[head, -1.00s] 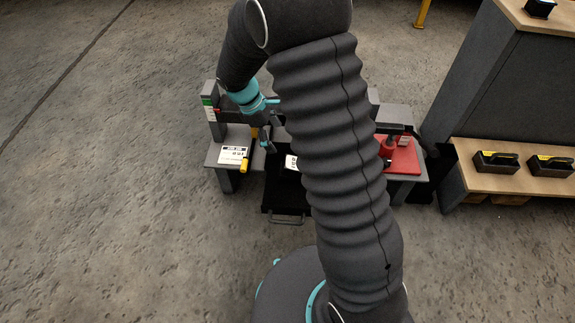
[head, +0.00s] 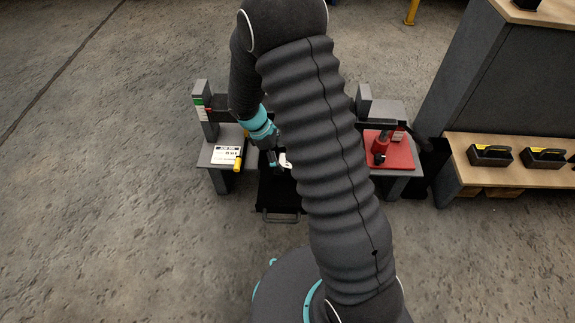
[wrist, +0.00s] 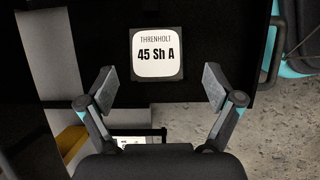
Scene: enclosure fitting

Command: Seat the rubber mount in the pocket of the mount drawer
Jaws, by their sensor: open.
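The rubber mount shows in the wrist view as a dark square block with a white label (wrist: 157,53) reading "THRENHOLT 45 Sh A". It lies over the black mount drawer (wrist: 215,30); I cannot tell whether it is in the pocket. The white label (head: 285,160) also shows in the head view, partly behind my arm. The drawer (head: 277,195) stands pulled out between the bench sides. My gripper (wrist: 158,85) is open and empty, its fingertips apart and short of the label. In the head view my gripper (head: 274,160) is just left of the label.
A grey bench top (head: 222,153) with a white card and a yellow-handled item is on the left. A red plate (head: 398,152) with a red clamp is on the right. A wooden shelf (head: 530,165) with black boxes stands at far right. The floor in front is clear.

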